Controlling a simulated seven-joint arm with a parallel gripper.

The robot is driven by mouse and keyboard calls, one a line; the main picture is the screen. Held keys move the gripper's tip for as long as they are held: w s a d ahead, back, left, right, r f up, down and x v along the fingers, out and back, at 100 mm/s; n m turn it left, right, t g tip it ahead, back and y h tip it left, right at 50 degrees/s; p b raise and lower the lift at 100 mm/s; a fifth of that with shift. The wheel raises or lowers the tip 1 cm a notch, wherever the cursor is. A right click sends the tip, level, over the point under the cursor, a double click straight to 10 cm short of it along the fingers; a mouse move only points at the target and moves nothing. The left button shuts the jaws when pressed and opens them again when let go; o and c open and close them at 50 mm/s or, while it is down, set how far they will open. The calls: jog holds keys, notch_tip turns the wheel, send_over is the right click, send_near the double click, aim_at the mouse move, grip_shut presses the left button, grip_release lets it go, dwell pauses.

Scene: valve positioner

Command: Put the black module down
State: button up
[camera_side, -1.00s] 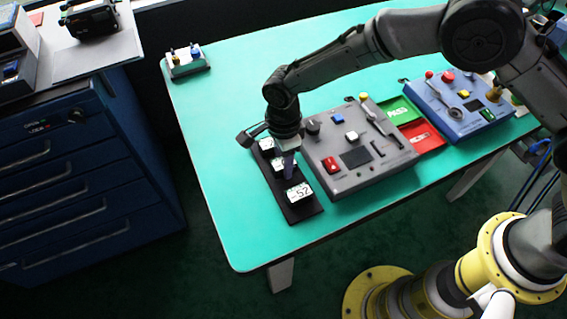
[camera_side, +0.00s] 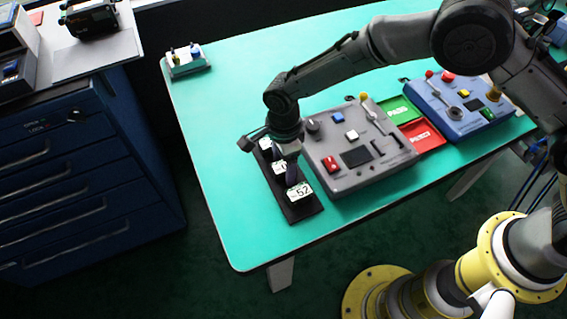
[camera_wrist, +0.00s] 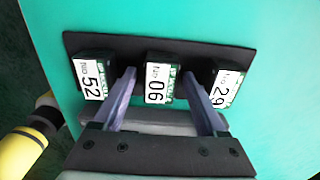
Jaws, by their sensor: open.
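Three dark modules with white number labels sit in a row on a black tray (camera_side: 303,209). In the wrist view the module labelled 52 (camera_wrist: 91,79) is on the left, 06 (camera_wrist: 158,84) in the middle and 29 (camera_wrist: 226,88) on the right. Module 52 also shows in the side view (camera_side: 299,191) at the near end of the tray. My gripper (camera_wrist: 158,75) is open above the row, with one finger on each side of module 06. Whether the fingers touch any module cannot be told. In the side view the fingers partly hide the middle module.
A grey control box (camera_side: 357,158) with knobs and a lever stands right beside the tray. Green (camera_side: 399,110) and red (camera_side: 421,135) plates and a blue control box (camera_side: 458,106) lie further right. A small fixture (camera_side: 186,62) stands at the far left. Table left of the tray is clear.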

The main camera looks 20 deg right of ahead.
aim_at(284, 165)
notch_tip(284, 165, up, 12)
jog(key=shift+r, duration=0.15)
dwell(0.3)
jog(key=s+d+r+n+t, duration=0.1)
jog(key=s+d+r+n, duration=0.15)
jog(key=d+r, duration=0.35)
jog(key=s+d+r+n+t+y, duration=0.1)
jog(key=s+d+r+n, duration=0.2)
jog(key=d, duration=0.4)
jog(key=s+d+r+n+t, duration=0.1)
jog(key=s+d+r+n, duration=0.15)
jog(key=d+r, duration=0.45)
jog(key=s+d+n+t, duration=0.1)
jog(key=s+d+n, duration=0.4)
jog(key=s, duration=0.3)
jog(key=s+d+f+n+t+h, duration=0.1)
jog(key=s+d+n, duration=0.4)
jog(key=s, duration=0.3)
jog(key=shift+d+f+t, duration=0.15)
jog(key=shift+d+t, duration=0.15)
jog(key=shift+d, duration=0.2)
